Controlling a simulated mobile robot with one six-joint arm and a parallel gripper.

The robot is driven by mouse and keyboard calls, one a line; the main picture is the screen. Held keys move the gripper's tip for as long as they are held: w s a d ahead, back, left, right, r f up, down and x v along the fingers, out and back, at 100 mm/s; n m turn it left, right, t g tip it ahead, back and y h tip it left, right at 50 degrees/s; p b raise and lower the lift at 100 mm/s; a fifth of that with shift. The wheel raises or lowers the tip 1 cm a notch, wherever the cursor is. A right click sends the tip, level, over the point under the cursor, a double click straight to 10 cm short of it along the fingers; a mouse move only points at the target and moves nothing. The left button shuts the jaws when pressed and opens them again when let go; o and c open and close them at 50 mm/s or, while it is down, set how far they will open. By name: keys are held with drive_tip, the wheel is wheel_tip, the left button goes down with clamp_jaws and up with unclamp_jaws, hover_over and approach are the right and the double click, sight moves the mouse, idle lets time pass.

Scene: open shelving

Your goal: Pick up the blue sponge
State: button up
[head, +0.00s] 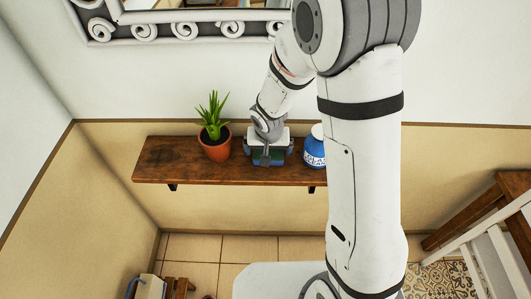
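A dark blue-green block (284,157), which looks like the blue sponge, sits on the brown wooden wall shelf (185,174), between the potted plant and the blue bottle. My gripper (267,158) is down at the block, and its body and fingers cover much of it. I cannot tell whether the fingers are open around the block or shut on it. The block appears to be at shelf level, with no clear gap seen beneath it.
A green plant in a terracotta pot (214,148) stands just left of my gripper. A blue bottle with a white cap (315,150) stands close on the right, partly hidden by my arm. A framed mirror (180,22) hangs above. The shelf's left end is clear.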

drive_tip(key=shift+c, duration=0.4)
drive_tip(key=c, duration=0.7)
